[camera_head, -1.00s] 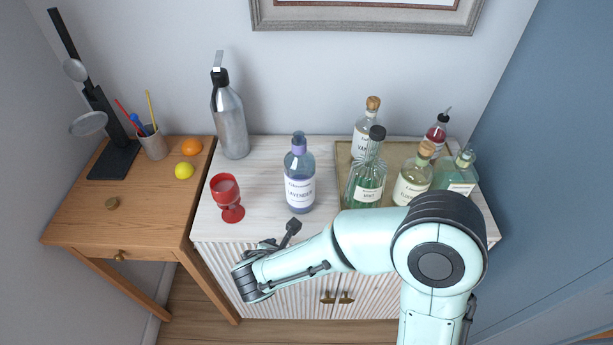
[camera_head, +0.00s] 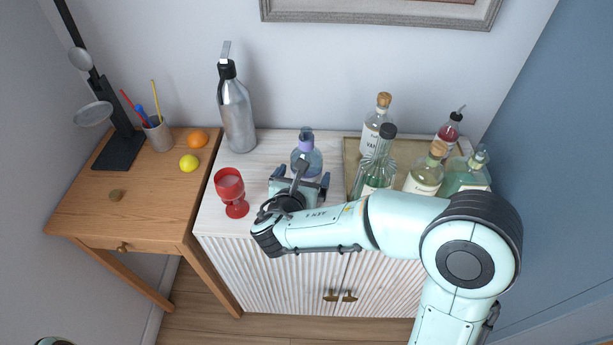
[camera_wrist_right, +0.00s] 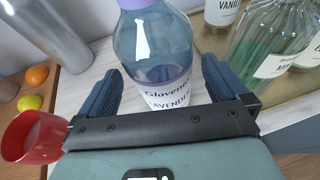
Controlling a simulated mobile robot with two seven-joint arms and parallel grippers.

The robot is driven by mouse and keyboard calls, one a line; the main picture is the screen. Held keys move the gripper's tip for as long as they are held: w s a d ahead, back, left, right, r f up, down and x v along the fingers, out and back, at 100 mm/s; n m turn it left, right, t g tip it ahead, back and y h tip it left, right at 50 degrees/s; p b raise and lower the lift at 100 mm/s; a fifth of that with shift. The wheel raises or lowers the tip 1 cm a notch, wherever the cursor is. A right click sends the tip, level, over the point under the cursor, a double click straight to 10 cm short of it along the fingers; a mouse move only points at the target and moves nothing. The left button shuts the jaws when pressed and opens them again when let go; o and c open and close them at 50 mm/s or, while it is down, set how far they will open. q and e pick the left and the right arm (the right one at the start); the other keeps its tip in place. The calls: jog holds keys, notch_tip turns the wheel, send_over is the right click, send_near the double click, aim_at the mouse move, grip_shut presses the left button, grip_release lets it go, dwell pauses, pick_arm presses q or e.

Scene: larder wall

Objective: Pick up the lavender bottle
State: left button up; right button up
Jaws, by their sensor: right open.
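The lavender bottle (camera_head: 306,152) stands upright on the white cabinet, a blue-tinted bottle with a purple cap and a white label. In the head view its lower part is hidden by my right gripper (camera_head: 298,186). In the right wrist view the bottle (camera_wrist_right: 153,48) stands between the two open blue fingers of my right gripper (camera_wrist_right: 160,85), one at each side. Its label shows just beyond the palm bar. I cannot tell whether a finger touches the bottle.
A red goblet (camera_head: 231,191) stands close left of the gripper. A tray (camera_head: 351,150) with several bottles, including a green one (camera_head: 372,178), is on the right. A tall silver bottle (camera_head: 237,112) stands at the back left. A wooden side table (camera_head: 150,205) adjoins the cabinet.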

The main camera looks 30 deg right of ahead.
jog(key=x, duration=0.4)
jog(key=shift+f, duration=0.15)
pick_arm(q)
jog(key=shift+w+r, duration=0.1)
jog(key=shift+r, duration=0.05)
pick_arm(e)
jog(key=c, duration=1.6)
jog(key=shift+o, duration=0.2)
jog(key=shift+r, duration=0.2)
